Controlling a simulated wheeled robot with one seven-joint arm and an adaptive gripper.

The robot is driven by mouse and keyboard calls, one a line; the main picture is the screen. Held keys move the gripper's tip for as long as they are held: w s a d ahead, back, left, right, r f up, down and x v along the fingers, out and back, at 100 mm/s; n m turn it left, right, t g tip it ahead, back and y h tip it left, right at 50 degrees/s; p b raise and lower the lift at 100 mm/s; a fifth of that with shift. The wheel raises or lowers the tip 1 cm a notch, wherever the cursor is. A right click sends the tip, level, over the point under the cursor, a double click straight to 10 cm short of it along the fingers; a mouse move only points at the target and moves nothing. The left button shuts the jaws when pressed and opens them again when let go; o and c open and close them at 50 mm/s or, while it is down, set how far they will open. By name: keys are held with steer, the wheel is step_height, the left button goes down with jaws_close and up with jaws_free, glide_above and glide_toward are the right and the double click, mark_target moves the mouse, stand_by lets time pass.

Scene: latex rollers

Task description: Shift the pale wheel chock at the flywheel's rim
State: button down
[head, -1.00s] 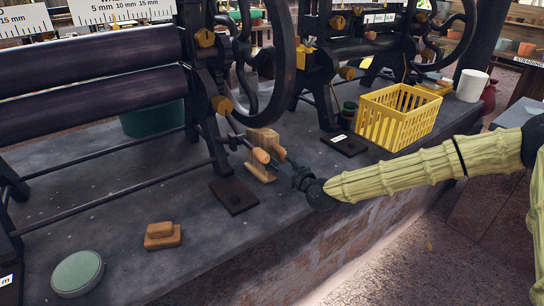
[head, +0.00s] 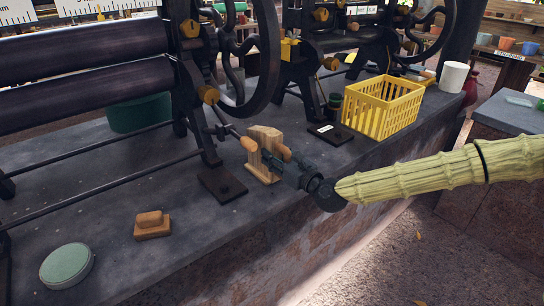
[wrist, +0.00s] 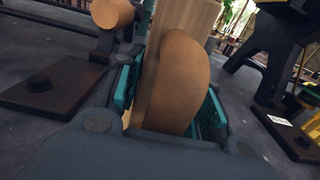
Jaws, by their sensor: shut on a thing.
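The pale wheel chock (head: 264,138) is an upright light-wood block with a rounded brown grip. It stands on the dark bench just in front of the flywheel (head: 272,60), with a visible gap between them. My gripper (head: 283,160) is shut on the chock's brown grip from the front right. In the wrist view the grip (wrist: 178,75) sits between the teal finger pads, with the chock's pale wood (wrist: 188,15) behind it. The chock's lower part is partly hidden by my gripper.
A crank handle's wooden knob (head: 249,143) is close at the chock's left. A dark machine foot (head: 222,184) lies left of it. A yellow basket (head: 382,110) stands to the right. A small wooden block (head: 152,226) and a green round tin (head: 66,265) lie at the front left. The bench edge is close.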

steer(key=shift+s+d, duration=0.5)
steer(key=shift+s, duration=0.05)
steer(key=c, duration=0.9)
jaws_free()
steer(key=shift+o, duration=0.2)
steer(key=shift+s, duration=0.1)
steer(key=v, duration=1.1)
steer(key=shift+s+d, duration=0.3)
